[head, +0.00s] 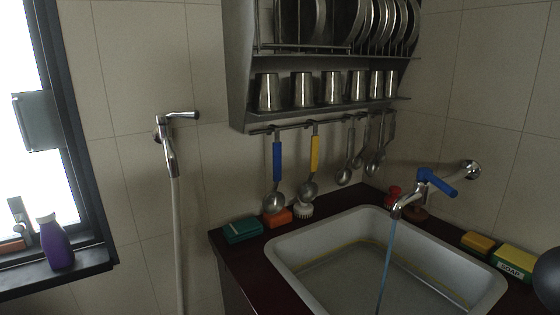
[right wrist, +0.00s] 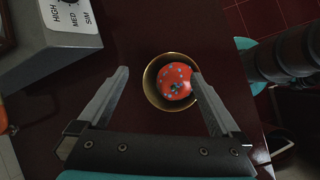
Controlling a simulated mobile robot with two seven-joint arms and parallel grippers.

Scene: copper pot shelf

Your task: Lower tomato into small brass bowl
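A red tomato (right wrist: 174,80) with pale blue spots and a dark green mark shows in the right wrist view. It sits inside the small brass bowl (right wrist: 151,91), with the bowl's rim around it. The bowl stands on a dark red surface. My right gripper (right wrist: 160,73) is open, its two fingers spread wide. The right finger's tip overlaps the bowl's right rim and is close beside the tomato; I cannot tell if it touches. The left finger is apart from the bowl, to its left. My left gripper, the tomato and the bowl do not show in the head view.
A grey appliance with a HIGH/MED/SIM dial (right wrist: 70,15) stands left of the bowl. The head view shows a sink (head: 290,250) under a running tap (head: 410,195), a soap box (head: 514,262), and a rack (head: 240,70) with cups and hanging ladles.

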